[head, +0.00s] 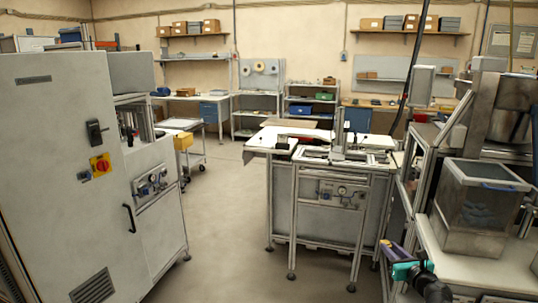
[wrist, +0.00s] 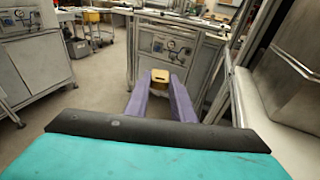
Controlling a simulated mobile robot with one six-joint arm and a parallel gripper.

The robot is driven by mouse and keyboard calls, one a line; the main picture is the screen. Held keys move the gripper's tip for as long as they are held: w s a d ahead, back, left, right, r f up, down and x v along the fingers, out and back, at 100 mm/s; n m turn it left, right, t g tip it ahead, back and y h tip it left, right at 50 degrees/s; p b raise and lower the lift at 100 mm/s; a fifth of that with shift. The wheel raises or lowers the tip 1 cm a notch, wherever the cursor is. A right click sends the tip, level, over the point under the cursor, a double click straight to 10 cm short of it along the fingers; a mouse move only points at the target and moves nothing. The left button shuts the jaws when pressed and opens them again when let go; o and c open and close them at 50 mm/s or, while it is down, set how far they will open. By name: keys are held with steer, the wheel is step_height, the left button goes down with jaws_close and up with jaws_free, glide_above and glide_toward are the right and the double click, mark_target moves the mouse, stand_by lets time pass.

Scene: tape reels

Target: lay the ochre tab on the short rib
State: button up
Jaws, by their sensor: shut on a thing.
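My gripper (wrist: 160,82) has two purple fingers and a teal body. In the wrist view it is shut on an ochre piece, the ochre tab (wrist: 160,75), which sits between the fingertips and shows a dark slot or mark. In the head view my gripper (head: 388,246) is at the lower right, low in front of the right-hand bench and apart from the middle workstation. The tab is too small there to make out clearly. I cannot pick out the short rib in either view.
A framed workstation (head: 330,190) with a pale top and an upright fixture stands in the middle. A right-hand bench (head: 470,262) carries a clear-walled bin (head: 480,215). A grey cabinet (head: 75,170) stands at left. Open floor (head: 225,225) lies between cabinet and workstation.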

steer(key=a+f+n+g+y+b, duration=0.15)
steer(key=a+n+y, duration=0.5)
steer(key=a, duration=1.35)
steer(key=s+a+n+g+y, duration=0.4)
steer(key=s+a+g+y, duration=0.1)
steer(key=s+a, duration=0.2)
steer(key=shift+s+a+r, duration=0.25)
steer(key=shift+s+a, duration=0.1)
steer(key=shift+a, duration=0.2)
steer(key=shift+a+y, duration=0.1)
steer(key=shift+y, duration=0.15)
steer(key=shift+f, duration=0.1)
steer(key=shift+s+f, duration=0.15)
steer(key=shift+f, duration=0.35)
steer(key=shift+s+f, duration=0.15)
steer(key=shift+f, duration=0.35)
